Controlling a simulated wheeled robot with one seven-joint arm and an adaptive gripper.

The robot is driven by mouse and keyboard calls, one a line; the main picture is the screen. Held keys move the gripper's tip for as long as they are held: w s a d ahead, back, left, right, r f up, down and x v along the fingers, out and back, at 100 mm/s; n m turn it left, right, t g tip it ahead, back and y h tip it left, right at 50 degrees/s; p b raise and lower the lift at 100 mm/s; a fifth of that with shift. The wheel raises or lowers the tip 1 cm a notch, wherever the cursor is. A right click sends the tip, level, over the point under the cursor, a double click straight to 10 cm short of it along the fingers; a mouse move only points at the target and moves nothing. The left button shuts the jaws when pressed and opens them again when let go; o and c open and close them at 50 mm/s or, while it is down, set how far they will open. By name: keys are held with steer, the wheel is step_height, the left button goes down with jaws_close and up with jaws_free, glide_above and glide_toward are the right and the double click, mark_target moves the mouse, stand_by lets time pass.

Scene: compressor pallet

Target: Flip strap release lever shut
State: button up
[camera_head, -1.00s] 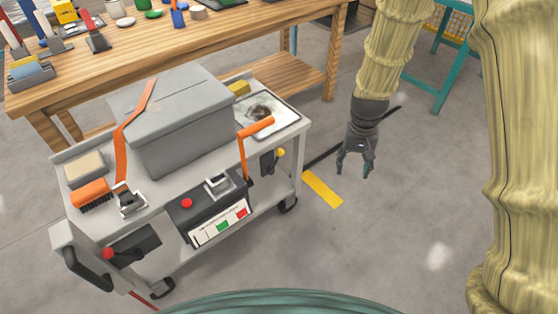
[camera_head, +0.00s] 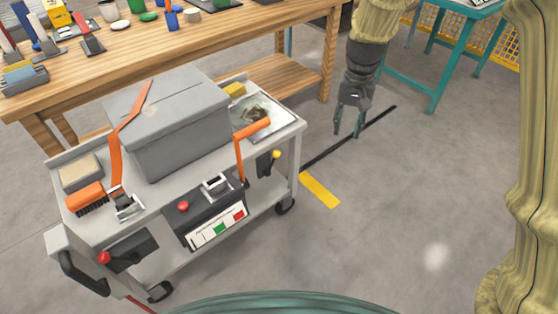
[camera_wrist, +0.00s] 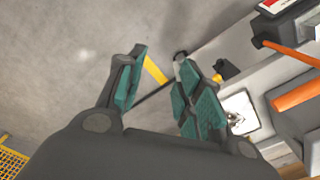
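An orange strap (camera_head: 117,160) runs over the lid of a grey box (camera_head: 185,130) on the grey cart. Its lower end meets a metal buckle (camera_head: 126,206) at the cart's front left edge. A second metal latch (camera_head: 215,185) sits on the dark front panel. An orange lever handle (camera_head: 251,130) stands up beside that panel and bends right at its top; orange bars show at right in the wrist view (camera_wrist: 295,95). Which part is the strap release lever is not clear. My gripper (camera_head: 347,132) is open and empty, right of the cart and apart from it; its spread fingers show in the wrist view (camera_wrist: 160,57).
The cart (camera_head: 285,140) also carries an orange brush (camera_head: 85,195) and a tan block (camera_head: 80,172). Red knobs (camera_head: 104,257) and a yellow knob (camera_head: 276,155) stick out in front. A wooden workbench (camera_head: 270,37) stands behind.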

steer(key=w+d+f+t+b, duration=0.1)
steer(key=w+f, duration=0.1)
steer(key=f, duration=0.1)
steer(key=w+d+f+m+t+b, duration=0.1)
steer(key=w+f, duration=0.1)
steer(key=f, duration=0.2)
steer(key=w+d+f+t+b, duration=0.1)
steer(key=w+f+b, duration=0.1)
steer(key=f, duration=0.1)
steer(key=shift+f+m, duration=0.2)
steer(key=shift+m, duration=0.2)
jaws_close()
steer(key=w+a+f+m+t+y+b, duration=0.2)
steer(key=w+f+t+y+b, duration=0.15)
steer(key=f, duration=0.45)
steer(key=w+a+f+m+t+y+b, duration=0.2)
steer(key=w+f+t+b, duration=0.25)
steer(key=f, duration=0.35)
steer(key=s+a+f+m+t+y+b, duration=0.2)
steer(key=s+a+f+m+y+b, duration=0.1)
steer(key=s+m+y+b, duration=0.2)
steer(key=shift+s+y+b, duration=0.35)
steer(key=shift+y+b, duration=0.15)
steer(key=shift+y, duration=0.55)
